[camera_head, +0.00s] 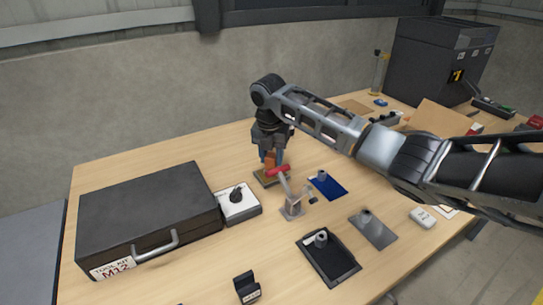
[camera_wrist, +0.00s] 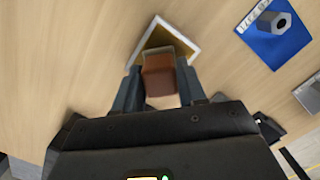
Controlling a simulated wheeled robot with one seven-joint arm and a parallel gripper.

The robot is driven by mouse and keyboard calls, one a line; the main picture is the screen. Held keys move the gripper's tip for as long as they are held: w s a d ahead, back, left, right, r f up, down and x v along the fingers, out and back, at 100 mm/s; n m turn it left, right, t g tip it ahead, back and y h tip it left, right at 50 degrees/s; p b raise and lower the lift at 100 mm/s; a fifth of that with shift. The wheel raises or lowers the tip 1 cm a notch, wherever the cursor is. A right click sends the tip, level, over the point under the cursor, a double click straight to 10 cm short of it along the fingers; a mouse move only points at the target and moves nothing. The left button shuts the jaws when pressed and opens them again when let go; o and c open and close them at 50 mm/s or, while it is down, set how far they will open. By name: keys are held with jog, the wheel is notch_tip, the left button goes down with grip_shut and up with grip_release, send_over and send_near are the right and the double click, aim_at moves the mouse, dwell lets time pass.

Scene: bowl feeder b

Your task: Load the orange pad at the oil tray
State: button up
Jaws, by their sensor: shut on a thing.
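My gripper (camera_head: 271,156) points down at the middle of the table, and its fingers also show in the wrist view (camera_wrist: 160,88). It is shut on the orange pad (camera_wrist: 158,76), a brownish-orange block between the two fingertips. The pad shows as a small orange patch in the head view (camera_head: 269,161). The oil tray (camera_head: 258,178) is a shallow square with an amber inside and a pale rim. In the wrist view the tray (camera_wrist: 190,45) lies just beyond and partly behind the pad. I cannot tell whether the pad touches it.
A red-handled clamp (camera_head: 291,208) stands close in front of the tray. A blue plate (camera_head: 329,186) with a grey nut lies to the right. A white box with a black knob (camera_head: 238,207) and a black tool case (camera_head: 150,222) are left. A black tray (camera_head: 340,268) lies in front.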

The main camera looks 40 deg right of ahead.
aim_at(272, 154)
jog(key=shift+f, duration=0.6)
dwell(1.8)
jog(key=shift+r+p, duration=2.9)
jog(key=shift+r, duration=0.65)
